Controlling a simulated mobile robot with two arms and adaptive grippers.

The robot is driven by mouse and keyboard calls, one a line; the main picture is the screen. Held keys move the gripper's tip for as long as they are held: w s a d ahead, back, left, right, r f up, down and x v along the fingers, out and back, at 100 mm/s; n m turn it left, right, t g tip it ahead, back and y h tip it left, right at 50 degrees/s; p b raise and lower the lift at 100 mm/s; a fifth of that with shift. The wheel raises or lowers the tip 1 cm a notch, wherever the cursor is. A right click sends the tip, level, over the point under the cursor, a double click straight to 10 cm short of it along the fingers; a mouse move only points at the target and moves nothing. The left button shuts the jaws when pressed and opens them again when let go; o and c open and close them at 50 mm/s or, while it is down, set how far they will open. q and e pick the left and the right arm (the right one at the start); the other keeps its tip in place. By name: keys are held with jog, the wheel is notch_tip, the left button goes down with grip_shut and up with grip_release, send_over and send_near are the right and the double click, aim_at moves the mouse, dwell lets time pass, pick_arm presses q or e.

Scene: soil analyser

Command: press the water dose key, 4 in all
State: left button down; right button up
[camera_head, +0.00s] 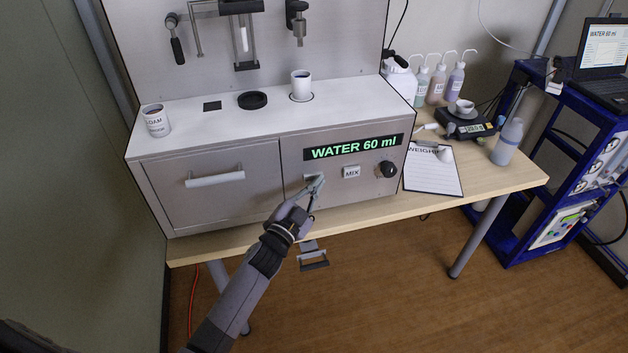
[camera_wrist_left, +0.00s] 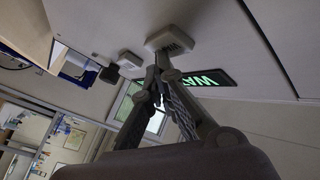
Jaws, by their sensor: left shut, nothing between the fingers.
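The water dose key (camera_head: 312,177) is a small pale key on the machine's front panel, below the display and left of the MIX key (camera_head: 351,171). My left gripper (camera_head: 318,183) is shut and empty, its fingertips right at this key and partly covering it in the head view. In the left wrist view the key (camera_wrist_left: 172,38) is a whitish block just beyond the closed fingertips (camera_wrist_left: 158,68); I cannot tell whether they touch. The display (camera_head: 353,147) reads "WATER 60 ml" in green. My right gripper is not in view.
A black knob (camera_head: 388,169) is right of MIX, and a drawer handle (camera_head: 215,179) is to the left. A white cup (camera_head: 301,84) and a labelled cup (camera_head: 156,121) stand on top. A clipboard sheet (camera_head: 433,172), scale (camera_head: 463,124) and bottles are on the right.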

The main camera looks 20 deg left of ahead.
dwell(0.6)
pick_arm(q)
jog(key=shift+s+d, duration=0.45)
jog(key=shift+s, duration=0.25)
jog(key=shift+p, duration=0.3)
jog(key=shift+s+d+p, duration=0.25)
jog(key=shift+s+d, duration=0.45)
jog(key=shift+s, duration=0.35)
jog(key=shift+s+d+p, duration=0.25)
jog(key=shift+s+d, duration=0.45)
jog(key=shift+s, duration=0.3)
